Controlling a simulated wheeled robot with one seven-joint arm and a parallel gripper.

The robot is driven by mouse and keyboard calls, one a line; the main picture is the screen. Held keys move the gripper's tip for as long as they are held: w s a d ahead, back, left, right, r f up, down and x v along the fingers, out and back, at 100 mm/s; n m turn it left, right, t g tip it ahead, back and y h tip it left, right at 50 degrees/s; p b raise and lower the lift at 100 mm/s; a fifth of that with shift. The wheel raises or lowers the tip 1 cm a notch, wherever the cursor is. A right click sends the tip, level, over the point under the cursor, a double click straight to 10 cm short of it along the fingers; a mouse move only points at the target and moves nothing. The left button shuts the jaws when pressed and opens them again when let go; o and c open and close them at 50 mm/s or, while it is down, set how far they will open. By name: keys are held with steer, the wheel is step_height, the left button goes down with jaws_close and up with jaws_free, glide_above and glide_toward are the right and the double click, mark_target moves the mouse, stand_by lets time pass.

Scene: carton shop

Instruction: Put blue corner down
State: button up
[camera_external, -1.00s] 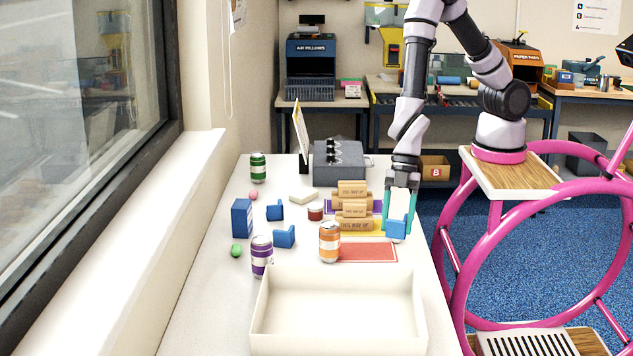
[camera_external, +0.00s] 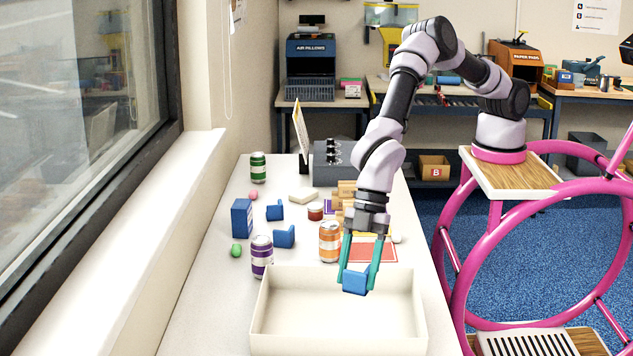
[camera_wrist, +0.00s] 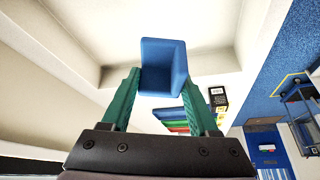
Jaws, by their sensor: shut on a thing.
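A blue corner (camera_external: 355,281) is held between the green fingers of my gripper (camera_external: 358,272), above the back part of the white tray (camera_external: 266,300). In the wrist view the blue corner (camera_wrist: 165,66) sits between the fingertips of my gripper (camera_wrist: 155,85), and its L-shaped faces show. The tray (camera_wrist: 75,50) appears behind it. Two other blue corners lie on the table, one (camera_external: 275,212) farther back and one (camera_external: 284,236) nearer, left of the orange can.
An orange can (camera_external: 329,242) and a purple can (camera_external: 262,257) stand just behind the tray. A red mat (camera_external: 388,256), a blue box (camera_external: 242,218) and a green can (camera_external: 258,167) are also on the table. The tray floor is bare.

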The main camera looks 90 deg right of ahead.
steer(key=shift+a+f, duration=0.25)
steer(key=shift+f, duration=0.05)
step_height(320, 180, down, 9)
steer(key=shift+f, duration=0.15)
steer(key=shift+f, duration=0.1)
steer(key=o, duration=1.3)
steer(key=v, duration=1.2)
steer(key=shift+d, duration=0.1)
